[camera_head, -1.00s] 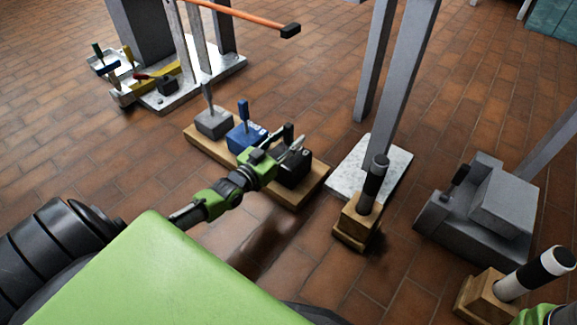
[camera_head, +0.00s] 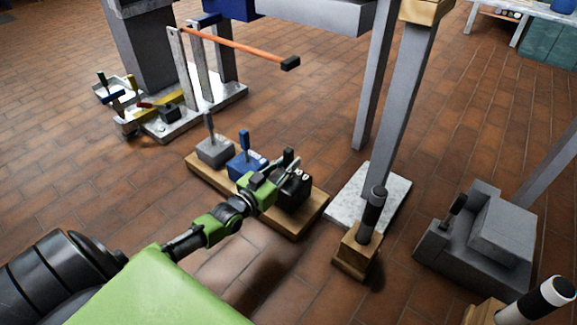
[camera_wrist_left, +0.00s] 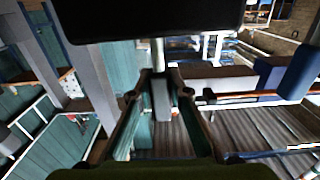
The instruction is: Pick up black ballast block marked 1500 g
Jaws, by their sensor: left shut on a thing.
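The black ballast block (camera_head: 294,190) is at the right end of a wooden board (camera_head: 306,224). A small pale marking shows on its top, too small to read. My left gripper (camera_head: 284,163) reaches in from the left and is shut on the block's upright handle. In the left wrist view, the fingers (camera_wrist_left: 160,98) close around a grey grip on a thin rod, joined to a large black shape. I cannot tell whether the block touches the board or hangs just above it. My right gripper is not in view.
A blue block (camera_head: 246,166) and a grey block (camera_head: 214,151) with upright handles stand to the left on the board. A wooden stand (camera_head: 354,255) with a black handle and a pale floor plate (camera_head: 350,201) with posts are close on the right.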

